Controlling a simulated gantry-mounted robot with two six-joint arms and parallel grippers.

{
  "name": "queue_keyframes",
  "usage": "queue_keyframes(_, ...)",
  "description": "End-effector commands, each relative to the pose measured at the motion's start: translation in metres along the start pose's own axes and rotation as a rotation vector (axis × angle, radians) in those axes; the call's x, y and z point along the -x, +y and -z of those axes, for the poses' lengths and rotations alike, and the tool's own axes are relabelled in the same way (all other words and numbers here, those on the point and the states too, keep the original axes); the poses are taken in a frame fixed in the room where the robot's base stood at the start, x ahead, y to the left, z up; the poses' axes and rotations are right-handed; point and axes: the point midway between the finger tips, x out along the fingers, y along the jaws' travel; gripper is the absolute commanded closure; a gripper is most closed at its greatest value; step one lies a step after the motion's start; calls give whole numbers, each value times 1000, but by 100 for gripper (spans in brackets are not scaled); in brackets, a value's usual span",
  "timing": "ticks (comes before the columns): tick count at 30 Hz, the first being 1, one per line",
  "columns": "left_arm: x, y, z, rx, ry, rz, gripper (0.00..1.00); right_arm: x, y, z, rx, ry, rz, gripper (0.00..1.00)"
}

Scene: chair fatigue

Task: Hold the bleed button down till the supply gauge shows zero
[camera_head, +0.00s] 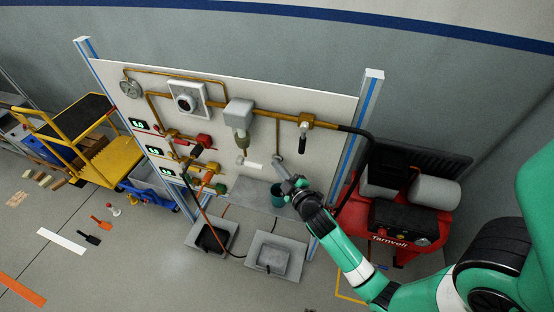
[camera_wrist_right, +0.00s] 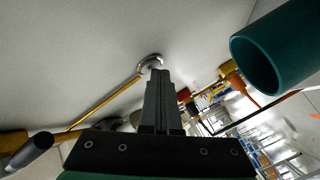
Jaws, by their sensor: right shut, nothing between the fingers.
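My right gripper (camera_head: 287,184) is shut and empty, low in front of the panel's right half. In the right wrist view its closed fingers (camera_wrist_right: 161,78) point at the pale panel, with their tips beside a curved silver pipe end (camera_wrist_right: 149,61); I cannot tell whether they touch. That pipe (camera_head: 276,157) hangs from the brass line in the head view. I cannot make out the bleed button; the gripper may hide it. A round grey dial (camera_head: 130,88) and a dark dial on a white square plate (camera_head: 184,97) sit at the panel's upper left; I cannot read either. My left gripper is not in view.
A teal cup (camera_head: 306,199) is close beside my right gripper, also large in the right wrist view (camera_wrist_right: 272,58). A red compressor (camera_head: 372,225) stands right of the panel. A yellow cart (camera_head: 112,160) is left.

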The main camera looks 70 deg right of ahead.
Motion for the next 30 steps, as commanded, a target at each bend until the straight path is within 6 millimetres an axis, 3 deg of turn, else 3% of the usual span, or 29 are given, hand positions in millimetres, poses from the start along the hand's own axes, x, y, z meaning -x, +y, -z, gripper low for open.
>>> queue_keyframes(22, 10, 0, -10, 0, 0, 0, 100, 11, -8, 8, 0, 0, 0, 100)
queue_keyframes(30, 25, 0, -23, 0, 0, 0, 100, 25, -23, 17, 1, 4, 3, 100)
